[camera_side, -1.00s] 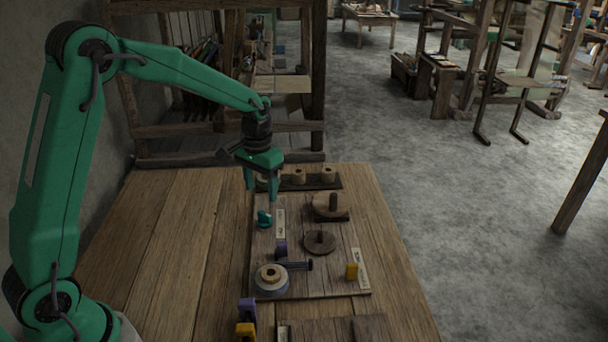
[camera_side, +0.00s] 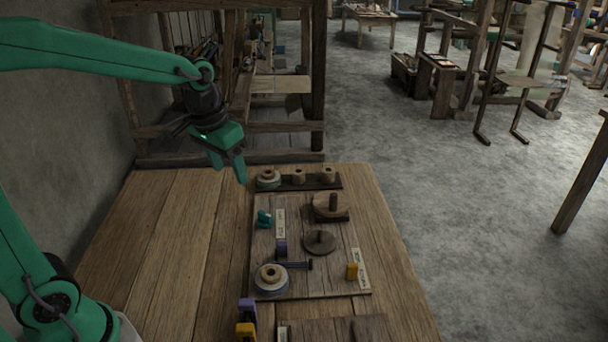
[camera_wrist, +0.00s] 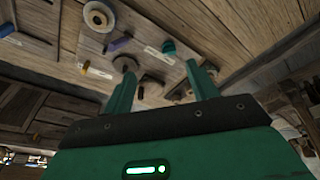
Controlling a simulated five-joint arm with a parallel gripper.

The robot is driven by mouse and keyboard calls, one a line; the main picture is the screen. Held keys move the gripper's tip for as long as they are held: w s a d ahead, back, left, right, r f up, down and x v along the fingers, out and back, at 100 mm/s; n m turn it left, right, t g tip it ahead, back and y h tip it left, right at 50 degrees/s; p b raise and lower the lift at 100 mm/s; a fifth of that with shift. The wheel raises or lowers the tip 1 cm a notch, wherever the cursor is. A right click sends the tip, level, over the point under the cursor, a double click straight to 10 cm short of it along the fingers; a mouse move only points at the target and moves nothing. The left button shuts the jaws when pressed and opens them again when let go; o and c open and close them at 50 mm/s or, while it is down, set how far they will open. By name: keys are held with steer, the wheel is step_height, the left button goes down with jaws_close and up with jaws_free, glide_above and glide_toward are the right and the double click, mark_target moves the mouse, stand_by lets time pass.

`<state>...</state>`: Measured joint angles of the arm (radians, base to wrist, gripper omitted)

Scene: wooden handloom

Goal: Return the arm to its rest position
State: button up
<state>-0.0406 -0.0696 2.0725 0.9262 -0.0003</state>
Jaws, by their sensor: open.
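My green gripper (camera_side: 232,168) is raised above the wooden table (camera_side: 160,240), to the left of the rack of spools at the table's far edge. It is tilted, with its fingers pointing down and to the right. In the wrist view the two green fingers (camera_wrist: 165,92) stand apart with nothing between them. My arm reaches in from the left, its upper part running past the top left of the side view.
A board (camera_side: 300,225) on the table holds a spool (camera_side: 270,278), a dark disc with a peg (camera_side: 319,242), a teal piece (camera_side: 264,219) and a yellow piece (camera_side: 352,271). A spool rack (camera_side: 298,180) stands behind. The table's left part is clear.

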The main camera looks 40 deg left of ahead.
steer(key=s+d+r+t, duration=0.1)
steer(key=s+r+t, duration=0.2)
steer(key=s, duration=1.1)
steer(key=shift+s+d, duration=0.2)
steer(key=shift+d, duration=0.05)
